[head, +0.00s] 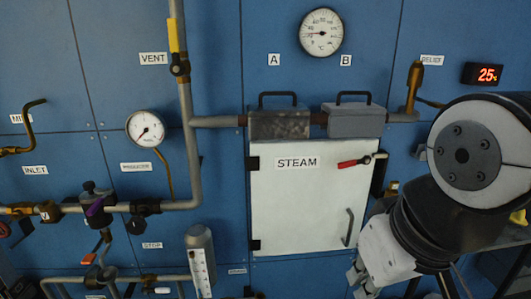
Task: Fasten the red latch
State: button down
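The red latch (353,162) is a small lever at the upper right of a white cabinet door (300,205) marked STEAM. Its red grip points left across the door face, and its metal end runs to a pale piece at the door's right edge. I cannot tell whether it is engaged. The door looks closed, with dark hinges on its left and a grey bar handle (349,227) at its lower right. My arm comes in at the right and reaches down past the door's lower right corner.
Two lidded boxes with handles, one dark (279,125) and one grey (355,122), sit just above the door. A grey pipe (190,110) runs down on the left. Gauges and valves cover the blue panel. The space before the door's middle looks clear.

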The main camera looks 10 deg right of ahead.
aim_at(366, 159)
jog(key=z, duration=0.55)
jog(key=j+z, duration=0.3)
jog(key=j, duration=0.6)
